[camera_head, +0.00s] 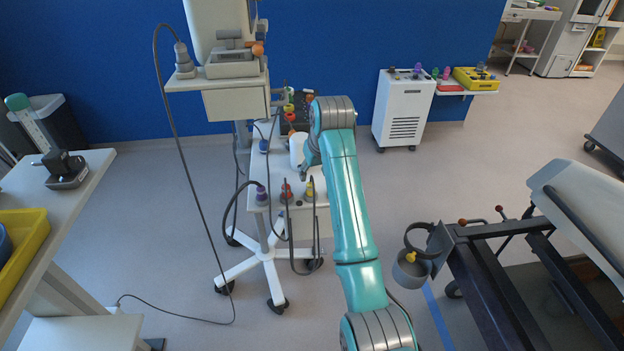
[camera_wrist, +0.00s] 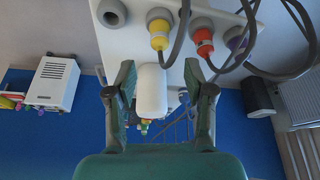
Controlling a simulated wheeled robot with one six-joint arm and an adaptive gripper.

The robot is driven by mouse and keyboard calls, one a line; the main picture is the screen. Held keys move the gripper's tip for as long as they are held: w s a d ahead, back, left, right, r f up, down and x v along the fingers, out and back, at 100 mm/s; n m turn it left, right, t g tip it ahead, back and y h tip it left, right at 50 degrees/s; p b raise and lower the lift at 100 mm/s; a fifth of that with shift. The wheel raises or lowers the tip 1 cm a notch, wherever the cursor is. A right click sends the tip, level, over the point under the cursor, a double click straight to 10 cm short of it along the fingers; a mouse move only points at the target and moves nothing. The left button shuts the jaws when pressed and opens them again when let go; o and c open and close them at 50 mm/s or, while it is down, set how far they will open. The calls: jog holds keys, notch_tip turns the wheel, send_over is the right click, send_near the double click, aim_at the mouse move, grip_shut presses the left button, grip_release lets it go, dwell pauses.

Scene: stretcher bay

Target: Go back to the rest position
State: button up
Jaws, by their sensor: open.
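My gripper shows in the wrist view (camera_wrist: 160,100) with its two dark fingers spread apart. A white rounded piece (camera_wrist: 151,91) shows between the fingers in that view; I cannot tell whether it touches them. In the head view my teal arm reaches forward over the wheeled cart (camera_head: 307,217), and its end is largely hidden behind the arm's far joint. The white piece (camera_head: 297,150) also shows there, just left of that joint, above the cart. Yellow (camera_wrist: 158,34) and red (camera_wrist: 203,42) plugs with cables sit on the cart panel in the wrist view.
A white cabinet (camera_head: 402,110) stands by the blue wall. A stretcher (camera_head: 585,205) is at the right, with a grey cup holder (camera_head: 410,270) near my arm. A table with a yellow tray (camera_head: 25,240) is at the left. A cable hangs left of the cart. Floor between cart and table is mostly clear.

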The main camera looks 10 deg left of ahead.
jog(key=a+v, duration=0.1)
jog(key=v, duration=0.3)
jog(key=s+d+f+m+t, duration=0.1)
jog(key=s+d+f, duration=0.15)
jog(key=f, duration=0.45)
jog(key=s+d+f, duration=0.1)
jog(key=d+f, duration=0.3)
jog(key=f, duration=0.3)
jog(key=s+d+f+m+t, duration=0.1)
jog(key=s+d+f, duration=0.15)
jog(key=f, duration=0.45)
jog(key=s+d+f+m+t, duration=0.1)
jog(key=s+d+f+t, duration=0.1)
jog(key=s+d+f, duration=0.5)
jog(key=s+d+f+t, duration=0.1)
jog(key=s+d+f, duration=0.3)
jog(key=s, duration=0.6)
jog(key=s+d+r+m+t+h, duration=0.1)
jog(key=s+d+t, duration=0.15)
jog(key=s, duration=0.75)
jog(key=s+d+r+m+t, duration=0.1)
jog(key=s+d, duration=0.3)
jog(key=s, duration=0.6)
jog(key=s+d+r+m+t+h, duration=0.1)
jog(key=s+d+r+t, duration=0.1)
jog(key=s+r, duration=1.3)
jog(key=shift+s+d+r, duration=0.2)
jog(key=shift+s+r, duration=0.15)
jog(key=shift+r, duration=0.15)
